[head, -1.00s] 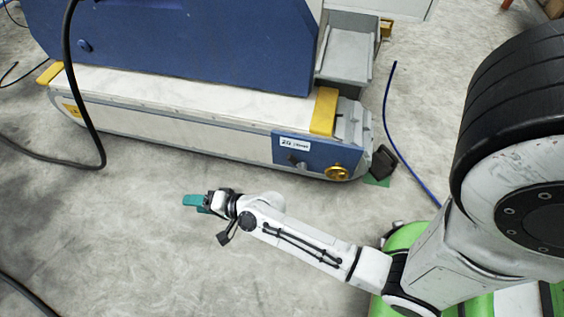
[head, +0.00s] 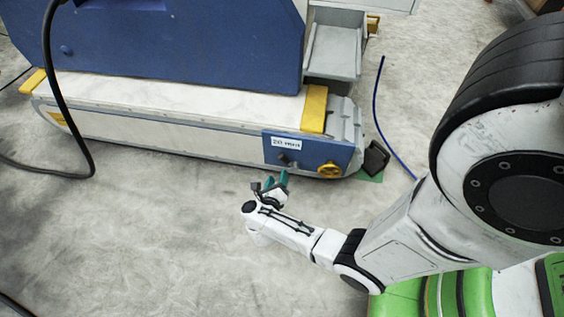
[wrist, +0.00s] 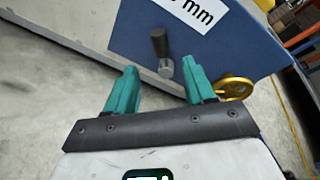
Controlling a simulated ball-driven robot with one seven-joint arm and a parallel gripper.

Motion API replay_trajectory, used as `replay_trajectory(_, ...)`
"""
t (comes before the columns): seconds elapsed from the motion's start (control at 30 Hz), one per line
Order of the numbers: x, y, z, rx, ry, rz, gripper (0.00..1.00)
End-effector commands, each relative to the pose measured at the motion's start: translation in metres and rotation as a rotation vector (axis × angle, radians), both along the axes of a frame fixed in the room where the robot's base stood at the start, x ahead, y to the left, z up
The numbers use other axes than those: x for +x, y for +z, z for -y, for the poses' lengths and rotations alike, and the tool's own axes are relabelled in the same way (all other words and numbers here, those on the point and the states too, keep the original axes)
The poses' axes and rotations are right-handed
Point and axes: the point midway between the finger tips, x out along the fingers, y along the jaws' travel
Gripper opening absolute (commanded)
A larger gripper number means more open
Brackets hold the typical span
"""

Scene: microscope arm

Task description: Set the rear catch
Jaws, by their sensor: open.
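A small lever with a black grip and a grey metal end, likely the rear catch (head: 284,159), sits on the blue end panel (head: 309,152) of the long machine base. In the wrist view the lever (wrist: 160,48) tilts slightly, its black grip uppermost. My gripper (head: 276,180) has teal fingers and is just in front of and below the lever. In the wrist view my gripper (wrist: 160,75) is open and empty, and the lever shows in the gap between the fingers, beyond the tips. I see no contact.
A yellow handwheel (head: 329,170) is right of the lever, close to my right finger in the wrist view (wrist: 234,87). A dark block (head: 376,157) stands on a green patch at the right end of the base. A black cable hangs at the left. The floor in front is clear.

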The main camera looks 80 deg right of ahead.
Motion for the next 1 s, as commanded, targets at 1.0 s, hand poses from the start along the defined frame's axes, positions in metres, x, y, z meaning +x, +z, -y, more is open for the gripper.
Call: replay_trajectory(1.0,0.008,-0.028,0.093,-0.001,0.006,-0.001,0.52)
